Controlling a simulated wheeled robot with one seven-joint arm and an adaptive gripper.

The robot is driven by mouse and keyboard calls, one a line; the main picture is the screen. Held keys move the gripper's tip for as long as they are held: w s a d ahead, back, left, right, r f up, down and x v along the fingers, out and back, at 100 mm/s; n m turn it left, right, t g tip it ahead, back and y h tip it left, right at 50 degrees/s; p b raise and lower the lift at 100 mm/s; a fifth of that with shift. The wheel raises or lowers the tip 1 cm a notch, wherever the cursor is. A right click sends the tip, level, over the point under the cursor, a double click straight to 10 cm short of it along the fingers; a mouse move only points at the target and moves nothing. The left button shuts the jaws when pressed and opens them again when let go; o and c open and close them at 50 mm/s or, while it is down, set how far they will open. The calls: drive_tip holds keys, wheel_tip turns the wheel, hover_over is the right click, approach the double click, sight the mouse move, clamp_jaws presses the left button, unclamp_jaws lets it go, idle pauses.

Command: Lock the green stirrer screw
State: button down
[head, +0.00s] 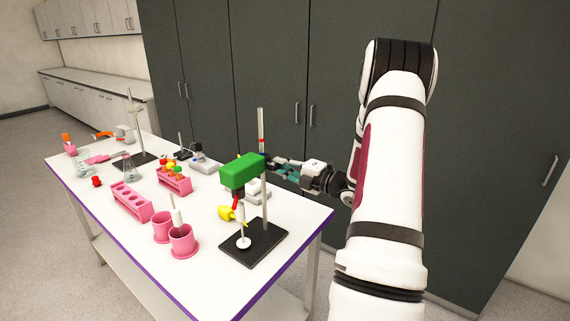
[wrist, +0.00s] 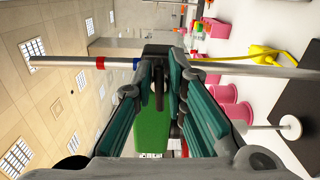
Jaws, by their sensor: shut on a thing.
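The green stirrer (head: 241,173) is clamped high on the upright metal rod (head: 265,208) of a stand with a black base (head: 271,240). Its shaft runs down to a white disc (head: 243,242) near the base. My gripper (head: 275,165) reaches in from the right, at the stirrer's rod side. In the wrist view the teal fingers (wrist: 160,72) close around a small dark screw (wrist: 159,90), with the green stirrer (wrist: 152,128) behind it. The rod crosses that view with red and blue bands. The screw is hidden in the head view, and its tightness cannot be told.
Pink beakers (head: 183,242), a pink tube rack (head: 131,203) and another rack (head: 174,182) stand to the left. Dark cabinets (head: 270,60) rise behind the white table. The table's near left part is clear.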

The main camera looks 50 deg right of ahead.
drive_tip(key=shift+r+m, duration=0.2)
drive_tip(key=shift+m, duration=0.1)
idle(0.4)
drive_tip(key=c, duration=1.7)
unclamp_jaws()
drive_tip(key=shift+f, duration=0.1)
drive_tip(key=s, duration=1.2)
drive_tip(key=shift+d, duration=0.45)
